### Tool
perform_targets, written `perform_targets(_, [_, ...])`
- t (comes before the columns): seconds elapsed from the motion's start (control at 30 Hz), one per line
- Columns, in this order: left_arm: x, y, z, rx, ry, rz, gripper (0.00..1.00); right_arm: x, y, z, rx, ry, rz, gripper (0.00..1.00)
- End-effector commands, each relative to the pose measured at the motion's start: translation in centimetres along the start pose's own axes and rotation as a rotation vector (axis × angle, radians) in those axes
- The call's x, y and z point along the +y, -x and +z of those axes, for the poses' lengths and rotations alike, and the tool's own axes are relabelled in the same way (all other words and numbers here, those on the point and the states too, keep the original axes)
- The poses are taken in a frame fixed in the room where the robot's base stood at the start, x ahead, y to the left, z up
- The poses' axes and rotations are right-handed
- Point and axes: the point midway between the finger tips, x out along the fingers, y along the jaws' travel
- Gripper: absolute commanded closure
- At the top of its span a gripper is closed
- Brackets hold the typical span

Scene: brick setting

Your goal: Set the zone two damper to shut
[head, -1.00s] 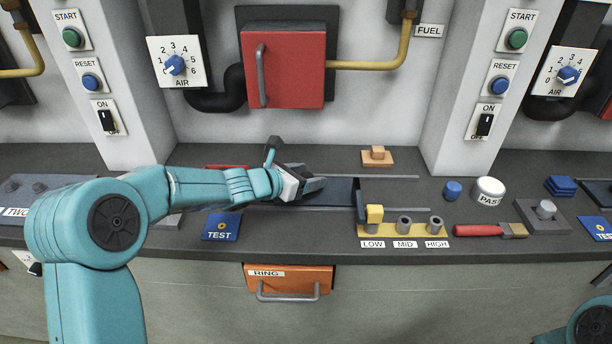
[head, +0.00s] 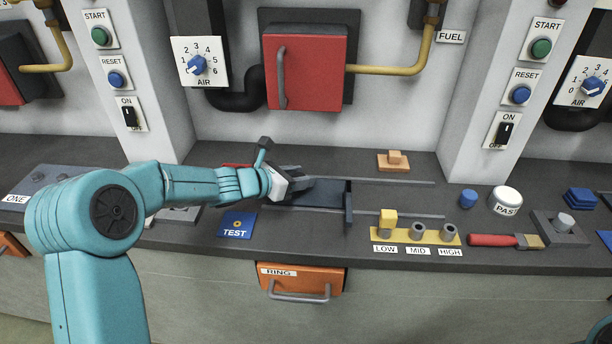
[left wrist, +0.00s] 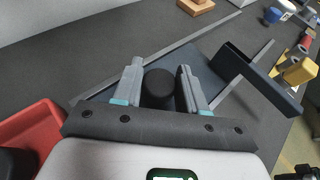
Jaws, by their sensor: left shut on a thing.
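The damper is a dark blue sliding plate (head: 322,193) lying between two thin rails on the bench, with an upright end flange (head: 348,203) at its right. My left gripper (head: 297,189) is over the plate's left part. In the left wrist view its two fingers (left wrist: 159,72) are shut on a round black knob (left wrist: 158,90). The plate (left wrist: 205,75) and flange (left wrist: 255,77) stretch away to the right there. The zone label at this damper is not visible.
A yellow selector block (head: 388,220) stands at LOW, just right of the flange. A wooden block (head: 394,161) lies behind the far rail. A blue TEST plate (head: 237,225) is in front of my arm. A red tray (left wrist: 38,135) is close by my left gripper.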

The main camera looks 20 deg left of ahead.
Motion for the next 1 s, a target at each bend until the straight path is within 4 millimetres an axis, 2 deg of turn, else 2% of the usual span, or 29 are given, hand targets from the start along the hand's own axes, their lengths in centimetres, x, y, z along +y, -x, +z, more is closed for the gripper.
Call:
perform_targets(0.1, [0.3, 0.1, -0.2, 0.004, 0.001, 0.007, 1.0, 0.0, 0.0, 0.0, 0.0, 0.0, 0.0, 0.57])
perform_targets(0.13, [0.3, 0.1, -0.2, 0.004, 0.001, 0.008, 0.49, 0.0, 0.0, 0.0, 0.0, 0.0, 0.0, 0.57])
perform_targets(0.17, [0.3, 0.1, -0.2, 0.004, 0.001, 0.008, 0.39, 0.0, 0.0, 0.0, 0.0, 0.0, 0.0, 0.57])
perform_targets(0.2, [0.3, 0.1, -0.2, 0.004, 0.001, 0.007, 0.37, 0.0, 0.0, 0.0, 0.0, 0.0, 0.0, 0.57])
perform_targets(0.47, [0.2, 0.1, -0.1, 0.002, 0.0, 0.004, 0.37, 0.0, 0.0, 0.0, 0.0, 0.0, 0.0, 0.57])
perform_targets(0.57, [0.2, 0.8, 0.0, 0.001, 0.0, 0.005, 0.37, 0.0, 0.0, 0.0, 0.0, 0.0, 0.0, 0.57])
perform_targets(0.67, [0.2, 2.4, 0.0, 0.002, -0.001, 0.007, 0.37, 0.0, -0.1, 0.0, 0.0, 0.0, 0.0, 0.57])
perform_targets(1.0, [0.3, 11.4, 0.0, 0.002, 0.001, 0.011, 0.37, -0.1, 0.3, 0.0, 0.0, 0.0, 0.0, 0.57])
